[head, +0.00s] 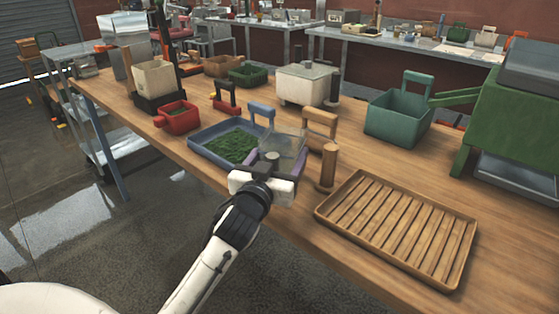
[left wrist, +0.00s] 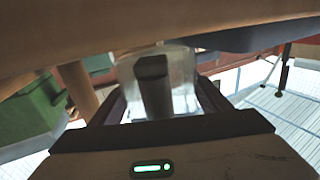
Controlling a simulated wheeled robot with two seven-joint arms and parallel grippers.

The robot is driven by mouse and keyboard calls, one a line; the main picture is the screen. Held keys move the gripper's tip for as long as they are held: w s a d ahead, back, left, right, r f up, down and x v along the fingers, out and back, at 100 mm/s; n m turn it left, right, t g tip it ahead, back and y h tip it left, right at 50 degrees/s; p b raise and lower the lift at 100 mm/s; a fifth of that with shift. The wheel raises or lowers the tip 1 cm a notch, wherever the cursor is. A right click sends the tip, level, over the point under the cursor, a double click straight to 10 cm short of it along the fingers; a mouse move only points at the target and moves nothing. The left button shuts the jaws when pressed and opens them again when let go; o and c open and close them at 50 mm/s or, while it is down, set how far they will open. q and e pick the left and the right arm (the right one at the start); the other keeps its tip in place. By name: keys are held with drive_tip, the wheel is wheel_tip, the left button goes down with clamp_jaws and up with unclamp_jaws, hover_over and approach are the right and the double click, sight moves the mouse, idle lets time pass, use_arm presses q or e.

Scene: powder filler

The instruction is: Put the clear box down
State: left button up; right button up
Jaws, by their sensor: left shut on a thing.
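The clear box (head: 288,146) is a see-through container held above the wooden table, between the blue tray and the slatted tray. My left gripper (head: 274,166) is shut on it, and its purple-sided fingers show at either side of it. In the left wrist view the clear box (left wrist: 183,92) sits between the fingers of my left gripper (left wrist: 160,105), with a dark upright handle-like piece in front. Its underside is hidden, so I cannot tell how far it is from the table. My right gripper is not in view.
A blue tray (head: 203,154) with green bits lies behind left of the gripper. A wooden post (head: 327,168) stands close to its right. A slatted wooden tray (head: 339,213) lies front right. A teal bin (head: 391,125) and a green machine (head: 510,120) stand farther right.

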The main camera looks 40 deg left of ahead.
use_arm(q)
drive_tip(key=shift+f, duration=0.75)
drive_tip(key=shift+f, duration=0.2)
drive_tip(key=o, duration=1.2)
